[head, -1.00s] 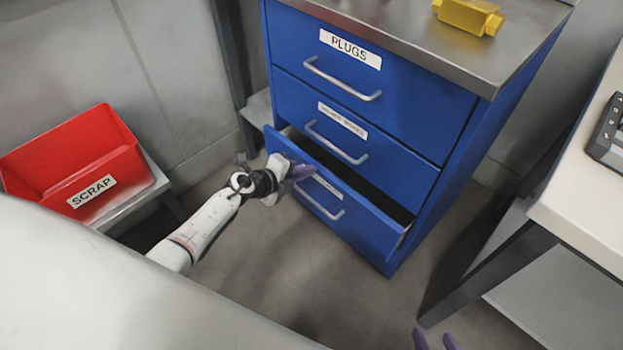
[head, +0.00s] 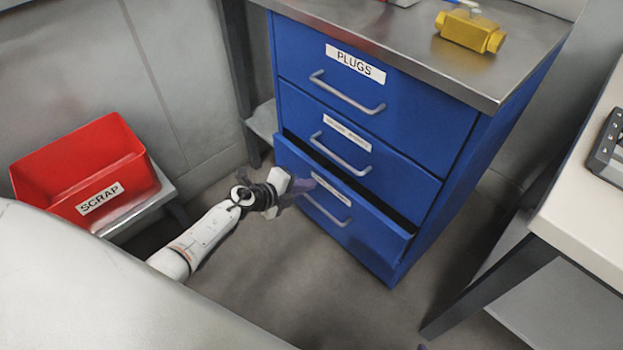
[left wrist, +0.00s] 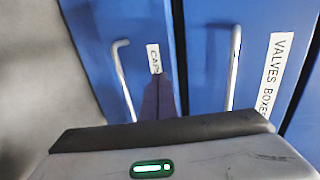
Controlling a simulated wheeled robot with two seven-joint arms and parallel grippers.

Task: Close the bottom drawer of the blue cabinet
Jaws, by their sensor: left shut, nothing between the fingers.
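The blue cabinet (head: 462,170) stands in the middle of the head view. Its bottom drawer (head: 345,226) sticks out a little, with a dark gap along its top edge. The drawer has a silver bar handle (head: 327,211) and a white label, which begins "CAP" in the left wrist view (left wrist: 154,58). My left gripper (head: 308,186) is shut and empty, its purple fingers at the upper left of the drawer front by the label. In the left wrist view the fingers (left wrist: 158,98) overlap the drawer front; contact is hard to judge. Only a speck of my right gripper (head: 422,347) shows.
The drawers above, one labelled PLUGS (head: 355,64), look shut. A yellow part (head: 468,32) lies on the metal top. A red SCRAP bin (head: 85,170) stands on a low stand at left. A pale table (head: 585,200) is at right. Floor before the cabinet is clear.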

